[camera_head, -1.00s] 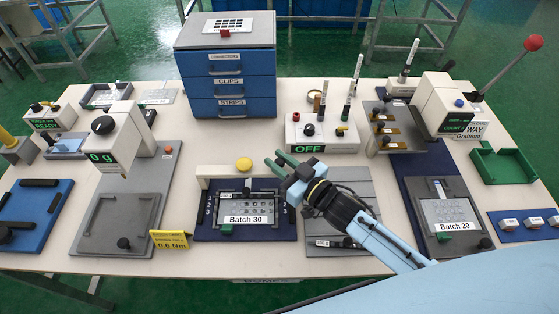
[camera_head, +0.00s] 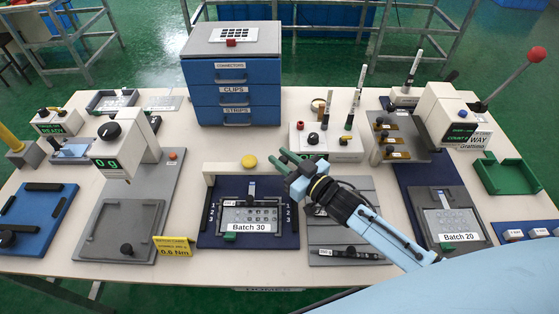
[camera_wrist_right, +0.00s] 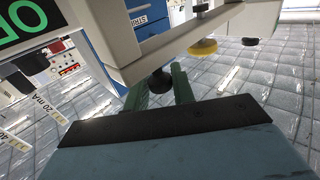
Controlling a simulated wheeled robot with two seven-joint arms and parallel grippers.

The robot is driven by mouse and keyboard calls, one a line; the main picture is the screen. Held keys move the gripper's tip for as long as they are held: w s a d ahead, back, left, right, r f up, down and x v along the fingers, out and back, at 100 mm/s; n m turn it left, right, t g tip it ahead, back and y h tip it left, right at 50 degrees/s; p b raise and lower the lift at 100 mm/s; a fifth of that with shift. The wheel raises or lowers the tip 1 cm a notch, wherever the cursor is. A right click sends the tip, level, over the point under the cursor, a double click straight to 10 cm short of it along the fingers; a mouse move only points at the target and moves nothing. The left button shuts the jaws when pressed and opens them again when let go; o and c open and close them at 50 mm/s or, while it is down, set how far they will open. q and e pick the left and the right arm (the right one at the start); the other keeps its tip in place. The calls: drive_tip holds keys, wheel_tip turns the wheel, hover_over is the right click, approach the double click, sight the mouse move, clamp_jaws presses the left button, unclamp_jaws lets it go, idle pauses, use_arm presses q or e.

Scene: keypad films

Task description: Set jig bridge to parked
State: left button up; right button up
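The jig bridge (camera_head: 225,168) is a pale bar across the back of the blue jig base (camera_head: 208,235), with a yellow knob (camera_head: 249,161) on top behind it. The grey plate labelled Batch 30 (camera_head: 248,227) lies in the jig in front of the bridge. My right gripper (camera_head: 284,158) is at the bridge's right end, its green fingers pointing left. In the right wrist view, the fingers (camera_wrist_right: 160,84) are apart, with a black knob (camera_wrist_right: 158,79) between or just beyond them; contact is unclear. The pale bar (camera_wrist_right: 185,38) and yellow knob (camera_wrist_right: 203,47) show above. My left gripper is out of view.
A blue drawer cabinet (camera_head: 232,85) stands behind. A white box with black and red knobs (camera_head: 325,148) stands behind my right gripper. A grey ribbed plate (camera_head: 335,245) lies right of the jig, and a yellow sign (camera_head: 173,246) stands at its front left.

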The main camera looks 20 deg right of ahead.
drive_tip(key=o, duration=0.3)
drive_tip(key=shift+w+d, duration=0.1)
drive_tip(key=shift+w, duration=0.1)
drive_tip(key=shift+s, duration=0.15)
drive_tip(key=v, duration=1.2)
drive_tip(key=shift+r, duration=0.1)
